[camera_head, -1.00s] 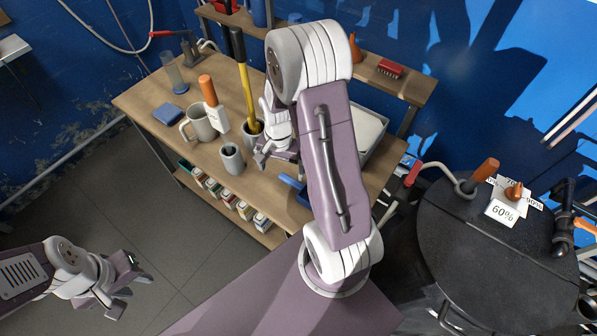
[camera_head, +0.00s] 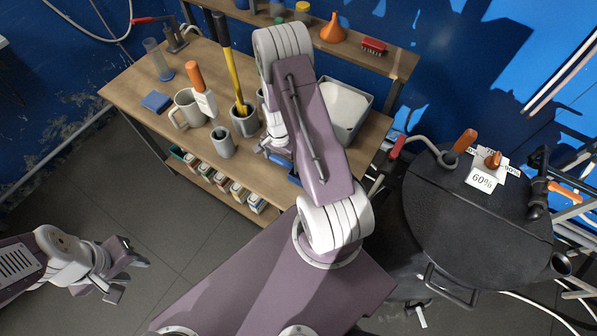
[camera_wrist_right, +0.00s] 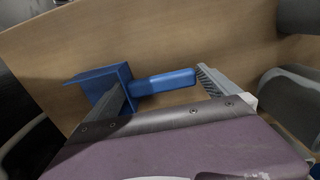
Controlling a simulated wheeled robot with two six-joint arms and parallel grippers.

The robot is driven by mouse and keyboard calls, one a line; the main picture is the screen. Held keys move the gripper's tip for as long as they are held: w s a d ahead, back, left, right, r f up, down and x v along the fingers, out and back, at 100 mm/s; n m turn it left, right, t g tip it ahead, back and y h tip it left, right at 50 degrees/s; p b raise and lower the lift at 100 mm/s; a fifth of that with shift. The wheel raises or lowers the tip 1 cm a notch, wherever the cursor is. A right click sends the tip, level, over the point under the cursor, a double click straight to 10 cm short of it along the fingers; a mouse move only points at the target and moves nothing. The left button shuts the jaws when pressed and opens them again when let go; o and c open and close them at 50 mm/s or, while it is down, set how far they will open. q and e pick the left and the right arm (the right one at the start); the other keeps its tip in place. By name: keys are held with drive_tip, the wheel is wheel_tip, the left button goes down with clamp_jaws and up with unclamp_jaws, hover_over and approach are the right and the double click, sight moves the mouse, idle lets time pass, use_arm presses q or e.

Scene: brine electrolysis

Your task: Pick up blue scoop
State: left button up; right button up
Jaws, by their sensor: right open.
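The blue scoop (camera_wrist_right: 102,84) lies on the wooden table in the right wrist view, its blue handle pointing right. In the head view only a blue bit of it (camera_head: 294,178) shows beside my right arm, which hides the rest. My right gripper (camera_wrist_right: 160,88) is open, with one finger near the scoop's body and the other by the handle's end. The handle lies across the gap; I cannot tell how far the fingers are above the table. In the head view the right gripper (camera_head: 272,147) is partly hidden. My left gripper (camera_head: 127,270) is open and empty over the floor.
On the table (camera_head: 130,92) stand a mug (camera_head: 187,110), a small grey cup (camera_head: 222,143), a grey holder (camera_head: 244,122) with a yellow-handled tool, and a white-filled tray (camera_head: 345,108). Small bottles line a lower shelf. A black drum (camera_head: 475,230) stands at right.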

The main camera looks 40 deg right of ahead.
drive_tip(key=shift+w+f, duration=0.1)
drive_tip(key=shift+f, duration=0.05)
drive_tip(key=c, duration=1.2)
